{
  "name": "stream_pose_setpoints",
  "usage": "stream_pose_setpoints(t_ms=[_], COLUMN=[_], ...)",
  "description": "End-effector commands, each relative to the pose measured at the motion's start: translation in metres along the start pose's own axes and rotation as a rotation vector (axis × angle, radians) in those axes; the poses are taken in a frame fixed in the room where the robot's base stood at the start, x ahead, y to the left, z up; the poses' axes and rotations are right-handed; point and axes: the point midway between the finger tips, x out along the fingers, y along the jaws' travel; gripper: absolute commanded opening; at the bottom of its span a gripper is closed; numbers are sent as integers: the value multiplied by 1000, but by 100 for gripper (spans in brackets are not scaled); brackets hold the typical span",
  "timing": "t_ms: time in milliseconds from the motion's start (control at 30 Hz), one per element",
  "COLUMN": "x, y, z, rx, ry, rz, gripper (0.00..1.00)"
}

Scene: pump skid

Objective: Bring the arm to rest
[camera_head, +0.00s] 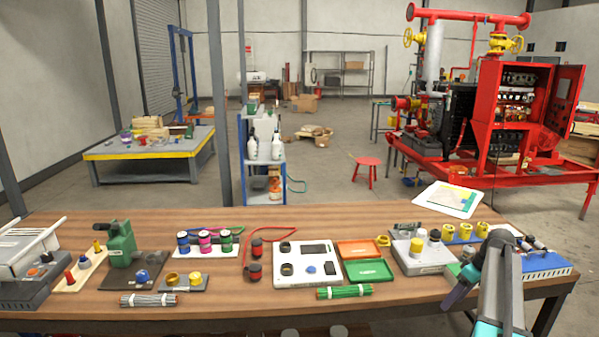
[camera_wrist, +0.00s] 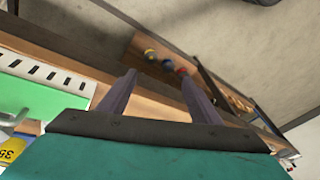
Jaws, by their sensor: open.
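My gripper (camera_head: 458,288) hangs over the right part of the wooden workbench (camera_head: 215,312) in the head view, with my arm rising from the bottom right. In the wrist view my gripper (camera_wrist: 160,78) shows two dark purple fingers spread apart, with nothing between them. The bench edge and floor lie beyond the fingertips. In the head view the gripper's fingers are partly hidden by my arm, and its height above the bench is hard to judge.
A grey box with knobs (camera_head: 418,257), an orange tray (camera_head: 360,248), a green tray (camera_head: 369,271) and a blue slotted rack (camera_head: 545,266) crowd the bench near my arm. A white panel (camera_head: 307,272) lies mid-bench. Bare wood runs along the front edge.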

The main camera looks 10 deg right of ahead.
Motion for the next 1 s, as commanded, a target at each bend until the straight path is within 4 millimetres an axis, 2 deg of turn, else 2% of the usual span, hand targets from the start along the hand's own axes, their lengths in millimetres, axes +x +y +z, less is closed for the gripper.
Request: stream_pose_setpoints(t_ms=[33,100,267,500,767,1000], x=[23,51,112,195,272,330], y=[-15,-30,-67,-128,-198,-263], z=[-1,-3,-2,8,33,68], rx=[13,37,88,161,229,284], ry=[-17,-39,-94,-183,-286,-383], rz=[-14,-28,-53,-78,-84,-70], gripper=[58,58,58,58,58,58])
